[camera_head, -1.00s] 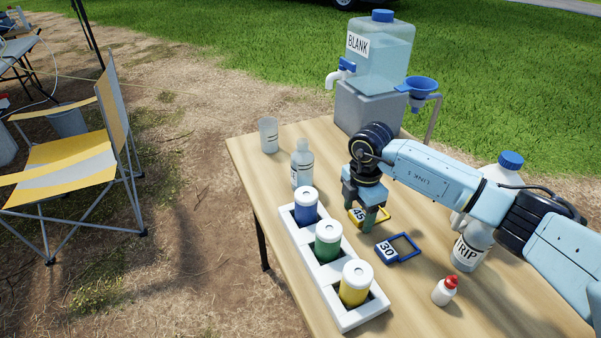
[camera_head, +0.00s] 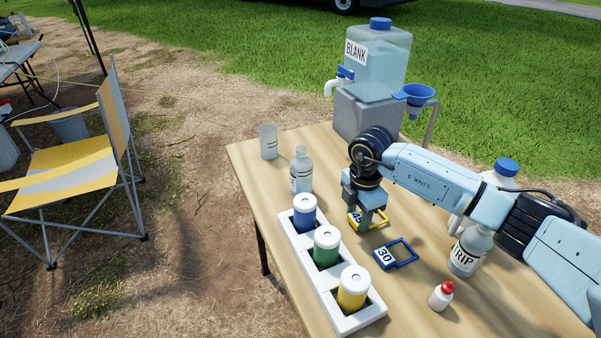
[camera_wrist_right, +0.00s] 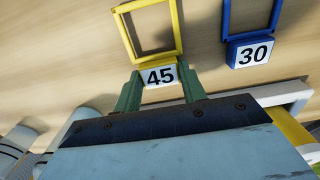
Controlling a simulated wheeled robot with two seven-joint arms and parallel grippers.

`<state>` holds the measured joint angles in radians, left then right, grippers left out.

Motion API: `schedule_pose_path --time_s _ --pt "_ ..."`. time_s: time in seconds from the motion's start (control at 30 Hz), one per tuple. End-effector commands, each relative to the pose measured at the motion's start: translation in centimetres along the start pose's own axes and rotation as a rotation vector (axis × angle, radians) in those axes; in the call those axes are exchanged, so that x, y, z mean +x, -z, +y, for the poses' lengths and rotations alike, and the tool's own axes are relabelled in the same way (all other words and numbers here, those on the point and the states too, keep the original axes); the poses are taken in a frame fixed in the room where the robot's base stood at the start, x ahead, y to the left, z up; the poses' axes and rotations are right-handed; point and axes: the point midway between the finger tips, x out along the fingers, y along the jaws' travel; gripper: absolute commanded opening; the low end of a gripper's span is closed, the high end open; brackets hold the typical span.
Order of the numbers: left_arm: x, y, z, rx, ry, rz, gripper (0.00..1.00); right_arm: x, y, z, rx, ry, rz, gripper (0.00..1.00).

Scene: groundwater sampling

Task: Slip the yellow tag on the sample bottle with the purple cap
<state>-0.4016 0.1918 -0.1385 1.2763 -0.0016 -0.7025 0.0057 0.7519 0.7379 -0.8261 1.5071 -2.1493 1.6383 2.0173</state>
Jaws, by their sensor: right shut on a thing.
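The yellow tag (camera_head: 377,221) is a square open frame with a white plate reading 45. My right gripper (camera_head: 364,223) points down at it. In the right wrist view its green fingers (camera_wrist_right: 160,85) are shut on the plate end of the tag (camera_wrist_right: 178,30), with the open frame sticking out beyond them. I cannot tell whether the tag is clear of the table. Three bottles with white-looking lids stand in a white rack (camera_head: 335,299): blue (camera_head: 305,217), green (camera_head: 325,250) and yellow (camera_head: 352,290). No cap looks purple. My left gripper is out of view.
A blue tag (camera_head: 403,252) reading 30 lies right of my gripper. A clear bottle (camera_head: 301,172) and a cup (camera_head: 268,142) stand behind the rack. The TRIP bottle (camera_head: 470,252), a red-capped dropper bottle (camera_head: 441,295) and the BLANK tank (camera_head: 376,62) are also on the table.

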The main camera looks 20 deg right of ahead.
Motion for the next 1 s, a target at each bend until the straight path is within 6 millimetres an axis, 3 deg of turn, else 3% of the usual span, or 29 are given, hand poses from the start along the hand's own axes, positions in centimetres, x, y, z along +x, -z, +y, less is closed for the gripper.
schedule_pose_path --time_s 0.57,1.0 --pt "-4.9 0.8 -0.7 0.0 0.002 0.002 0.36 -5.1 0.0 0.0 0.0 -0.001 0.0 0.28" --pt "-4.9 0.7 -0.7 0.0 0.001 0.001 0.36 -5.2 0.1 0.0 -0.032 -0.001 0.0 0.28"
